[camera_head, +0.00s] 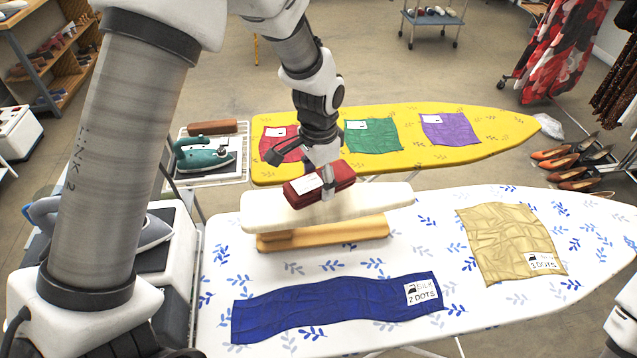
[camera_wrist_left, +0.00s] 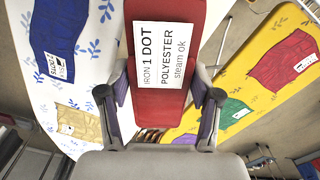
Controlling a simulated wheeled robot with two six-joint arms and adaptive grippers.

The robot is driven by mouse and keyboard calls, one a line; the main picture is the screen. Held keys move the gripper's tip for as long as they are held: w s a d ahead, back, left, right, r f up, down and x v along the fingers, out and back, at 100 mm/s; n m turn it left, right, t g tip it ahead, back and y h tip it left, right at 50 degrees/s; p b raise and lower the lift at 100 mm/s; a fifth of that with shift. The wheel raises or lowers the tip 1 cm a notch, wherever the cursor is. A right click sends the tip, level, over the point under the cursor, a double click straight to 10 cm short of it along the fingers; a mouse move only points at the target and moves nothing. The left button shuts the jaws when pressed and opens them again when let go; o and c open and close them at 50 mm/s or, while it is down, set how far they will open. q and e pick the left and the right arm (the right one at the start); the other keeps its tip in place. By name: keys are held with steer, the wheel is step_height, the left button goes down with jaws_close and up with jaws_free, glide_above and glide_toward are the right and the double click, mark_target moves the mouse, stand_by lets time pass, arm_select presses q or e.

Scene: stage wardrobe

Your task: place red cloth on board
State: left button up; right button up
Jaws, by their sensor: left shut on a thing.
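A folded dark red cloth (camera_head: 341,172) with a white label is in my left gripper (camera_head: 322,186). In the left wrist view the red cloth (camera_wrist_left: 165,102) lies between the fingers of my left gripper (camera_wrist_left: 160,97), and its label reads "IRON 1 DOT POLYESTER steam ok". It is just above or on a small white padded sleeve board (camera_head: 270,218) with a wooden base; I cannot tell whether they touch. Another red cloth (camera_head: 276,150) lies flat on the yellow ironing board (camera_head: 470,154), partly behind my gripper. My right gripper is not in view.
A white leaf-patterned ironing board (camera_head: 400,257) carries a blue cloth (camera_head: 330,308) and a gold cloth (camera_head: 505,240). Green (camera_head: 372,138) and purple (camera_head: 446,131) cloths lie on the yellow board. A teal iron (camera_head: 200,157) rests at the left; shoes (camera_head: 575,160) stand at the right.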

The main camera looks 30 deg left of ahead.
mark_target(318, 191)
arm_select(q)
step_height(318, 191, down, 2)
steer(key=shift+s+f+p, duration=0.15)
steer(key=shift+f+p, duration=0.1)
steer(key=shift+p, duration=0.3)
steer(key=shift+a+f, duration=0.1)
steer(key=shift+f, duration=0.4)
steer(key=o, duration=1.2)
steer(key=shift+c, duration=0.2)
steer(key=shift+r, duration=0.3)
step_height(318, 191, up, 12)
steer(key=b, duration=0.3)
steer(key=shift+f, duration=0.25)
steer(key=shift+r, duration=0.15)
